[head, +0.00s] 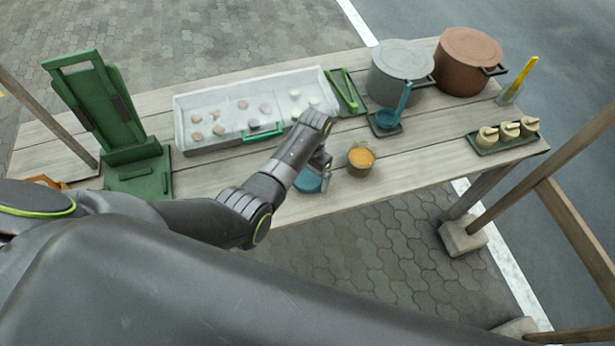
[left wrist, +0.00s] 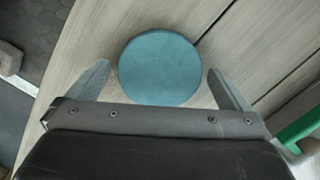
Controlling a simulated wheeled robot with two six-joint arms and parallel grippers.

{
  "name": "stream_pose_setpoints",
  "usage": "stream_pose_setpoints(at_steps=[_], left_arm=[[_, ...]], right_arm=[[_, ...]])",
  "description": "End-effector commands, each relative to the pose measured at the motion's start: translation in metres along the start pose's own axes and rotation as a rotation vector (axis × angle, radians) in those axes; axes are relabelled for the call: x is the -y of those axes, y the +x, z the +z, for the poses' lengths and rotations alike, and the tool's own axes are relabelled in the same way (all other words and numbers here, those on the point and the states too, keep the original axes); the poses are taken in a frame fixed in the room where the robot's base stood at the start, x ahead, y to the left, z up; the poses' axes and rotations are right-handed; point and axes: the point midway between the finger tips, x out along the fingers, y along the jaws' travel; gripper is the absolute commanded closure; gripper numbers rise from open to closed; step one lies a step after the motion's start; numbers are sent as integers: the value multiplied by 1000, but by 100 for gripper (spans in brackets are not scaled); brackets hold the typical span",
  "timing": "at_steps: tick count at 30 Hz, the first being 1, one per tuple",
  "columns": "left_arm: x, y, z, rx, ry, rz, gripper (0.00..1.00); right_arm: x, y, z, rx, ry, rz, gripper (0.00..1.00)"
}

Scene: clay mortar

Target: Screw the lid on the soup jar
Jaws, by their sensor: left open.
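The soup jar (head: 361,158), with orange soup in it, stands uncovered near the front edge of the table. The round teal lid (head: 308,182) lies on the tabletop just left of the jar, partly hidden by my left arm. In the left wrist view the lid (left wrist: 160,67) shows flat as a full disc. My left gripper (head: 323,170) is above the lid. In the left wrist view its two fingers (left wrist: 158,80) are spread, one on each side of the lid, with a visible gap on both sides. My right gripper is not in view.
A clear-sided case (head: 183,118) with several small items stands behind my left arm, a green stand (head: 140,178) at left.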

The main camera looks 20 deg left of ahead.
Motion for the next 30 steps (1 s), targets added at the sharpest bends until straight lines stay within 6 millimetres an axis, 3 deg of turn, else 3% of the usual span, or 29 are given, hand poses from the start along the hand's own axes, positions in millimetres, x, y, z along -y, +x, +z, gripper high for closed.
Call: stream_pose_setpoints(at_steps=[6,16,24,30], left_arm=[[0,0,0,0,0,0,1],[0,-1,0,0,0,0,43],[0,-3,0,0,0,0,43],[0,-26,2,-4,0,0,43]], right_arm=[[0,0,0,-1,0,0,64],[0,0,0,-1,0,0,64],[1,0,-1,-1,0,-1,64],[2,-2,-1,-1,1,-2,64]])
